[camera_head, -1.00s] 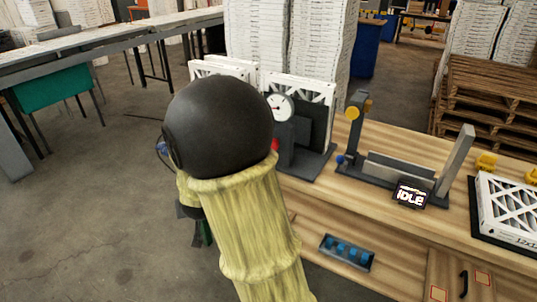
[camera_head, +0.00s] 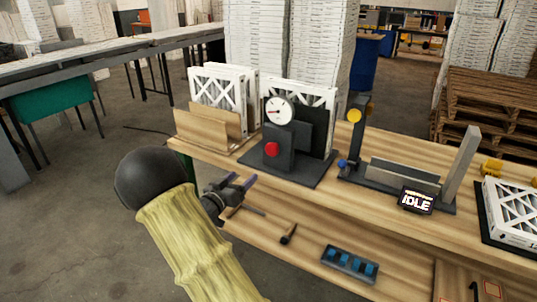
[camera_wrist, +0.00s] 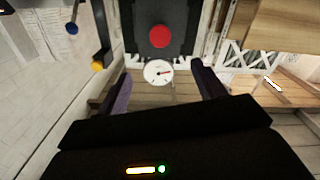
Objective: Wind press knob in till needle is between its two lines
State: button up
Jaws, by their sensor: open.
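The dark press (camera_head: 296,163) stands on the wooden bench, with its red round knob (camera_head: 271,149) on the front and a white dial (camera_head: 279,111) above. The needle points roughly left in the head view; the two lines are too small to make out. My gripper (camera_head: 257,197) is open and empty, in front of the bench edge, below and left of the knob and apart from it. In the wrist view the red knob (camera_wrist: 159,36) and the dial (camera_wrist: 158,73) show upside down, lined up between my spread fingers (camera_wrist: 161,78).
A wooden holder with white filters (camera_head: 215,125) stands left of the press. A grey fixture (camera_head: 402,178) with an IDLE display (camera_head: 416,201) stands to its right. A blue-celled tray (camera_head: 350,264) and a small dark-headed tool (camera_head: 288,234) lie on the lower shelf.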

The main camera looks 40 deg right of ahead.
aim_at(271, 151)
jog(key=p+x, duration=0.2)
jog(key=x, duration=1.5)
jog(key=shift+w+d, duration=0.1)
jog(key=shift+d, duration=0.1)
jog(key=shift+c, duration=0.2)
jog(key=c, duration=1)
